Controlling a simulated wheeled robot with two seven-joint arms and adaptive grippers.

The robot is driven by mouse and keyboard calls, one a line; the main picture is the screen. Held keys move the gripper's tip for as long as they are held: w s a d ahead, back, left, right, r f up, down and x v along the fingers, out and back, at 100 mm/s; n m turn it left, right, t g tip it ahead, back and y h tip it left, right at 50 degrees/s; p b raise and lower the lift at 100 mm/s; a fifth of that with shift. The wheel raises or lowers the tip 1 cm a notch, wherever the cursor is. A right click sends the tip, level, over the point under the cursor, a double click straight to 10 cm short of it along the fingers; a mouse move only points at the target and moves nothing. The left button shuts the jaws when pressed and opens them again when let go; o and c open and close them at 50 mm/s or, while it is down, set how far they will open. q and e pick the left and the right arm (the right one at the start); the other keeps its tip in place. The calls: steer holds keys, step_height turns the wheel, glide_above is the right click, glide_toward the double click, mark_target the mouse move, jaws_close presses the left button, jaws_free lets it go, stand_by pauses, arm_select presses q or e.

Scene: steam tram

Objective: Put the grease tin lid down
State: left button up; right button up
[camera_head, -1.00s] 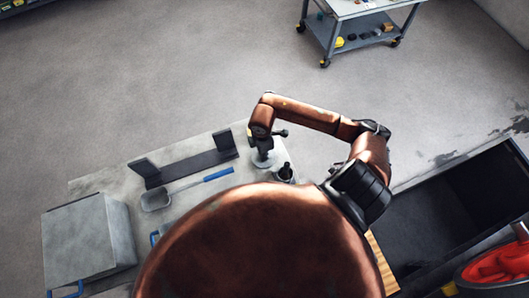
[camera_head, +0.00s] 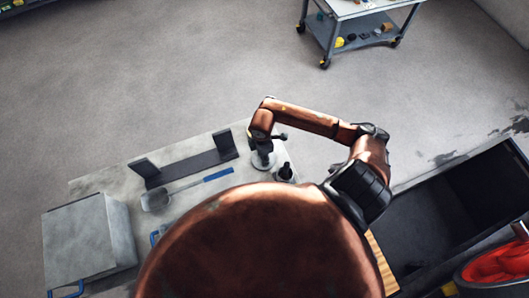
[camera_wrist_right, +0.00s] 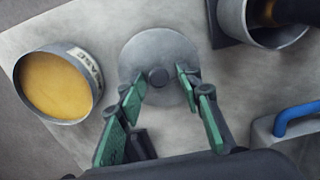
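The grease tin lid (camera_wrist_right: 158,48) is a round grey disc with a dark knob in its middle. In the right wrist view it appears to lie flat on the pale bench top. In the head view its pale edge shows below my right gripper (camera_head: 262,147). In the wrist view the right gripper (camera_wrist_right: 160,79) has its green-padded fingers apart, one on each side of the knob, with gaps between. The open grease tin (camera_wrist_right: 55,84), full of yellow grease, stands left of the lid, apart from it. My left gripper is not in view.
A dark bottle sits in a grey cup (camera_wrist_right: 262,38) at the wrist view's upper right. A blue-handled item (camera_wrist_right: 295,118) is at its right. On the bench are a blue-handled shovel (camera_head: 157,199), a dark rack (camera_head: 190,168) and a grey box (camera_head: 85,245).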

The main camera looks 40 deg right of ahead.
step_height(320, 180, up, 12)
steer(key=shift+r, duration=0.15)
stand_by(0.4)
stand_by(0.4)
